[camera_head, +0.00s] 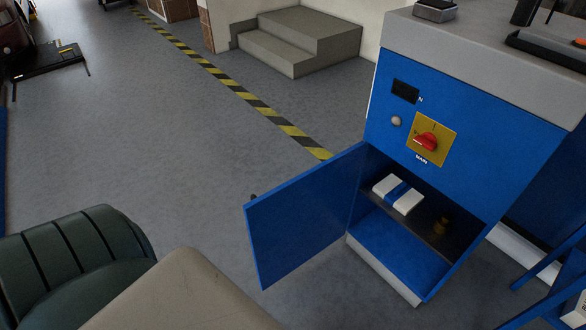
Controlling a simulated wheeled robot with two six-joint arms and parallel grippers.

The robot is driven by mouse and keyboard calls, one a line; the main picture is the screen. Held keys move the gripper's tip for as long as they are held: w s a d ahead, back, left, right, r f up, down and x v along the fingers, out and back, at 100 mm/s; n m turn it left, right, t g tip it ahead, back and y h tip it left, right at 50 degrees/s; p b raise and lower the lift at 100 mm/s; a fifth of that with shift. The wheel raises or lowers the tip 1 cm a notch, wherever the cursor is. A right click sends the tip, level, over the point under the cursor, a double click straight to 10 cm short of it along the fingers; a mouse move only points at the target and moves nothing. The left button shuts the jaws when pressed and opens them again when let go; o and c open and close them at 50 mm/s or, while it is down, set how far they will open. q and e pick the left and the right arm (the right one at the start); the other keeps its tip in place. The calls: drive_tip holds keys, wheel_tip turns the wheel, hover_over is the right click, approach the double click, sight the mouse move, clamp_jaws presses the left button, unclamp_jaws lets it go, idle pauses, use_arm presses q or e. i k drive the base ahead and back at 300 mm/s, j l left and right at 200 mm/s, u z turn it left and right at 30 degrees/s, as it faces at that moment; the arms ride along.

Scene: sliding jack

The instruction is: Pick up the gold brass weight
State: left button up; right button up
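Neither of my grippers is in view.
A red rotary switch on a yellow plate (427,142) sits on the cabinet front above the opening. Dark items stand on the grey cabinet top (470,50). Grey steps (300,40) stand at the back. The grey floor (150,140) left of the open door is clear.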

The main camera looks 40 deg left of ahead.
sight(442, 225)
drive_tip(key=j+z, duration=0.1)
drive_tip(key=j, duration=0.35)
drive_tip(key=k+j+z, duration=0.1)
drive_tip(key=j, duration=0.3)
drive_tip(key=j+z, duration=0.1)
drive_tip(key=j, duration=0.35)
drive_tip(key=k+j+z, duration=0.1)
drive_tip(key=j, duration=0.35)
drive_tip(key=k+j+z, duration=0.1)
drive_tip(key=j, duration=0.3)
drive_tip(key=k+j+z, duration=0.1)
drive_tip(key=j, duration=0.3)
drive_tip(key=k+j+z, duration=0.1)
drive_tip(key=j, duration=0.3)
drive_tip(key=j+z, duration=0.45)
drive_tip(key=j, duration=0.65)
drive_tip(key=i+j+z, duration=0.25)
drive_tip(key=i+j, duration=0.25)
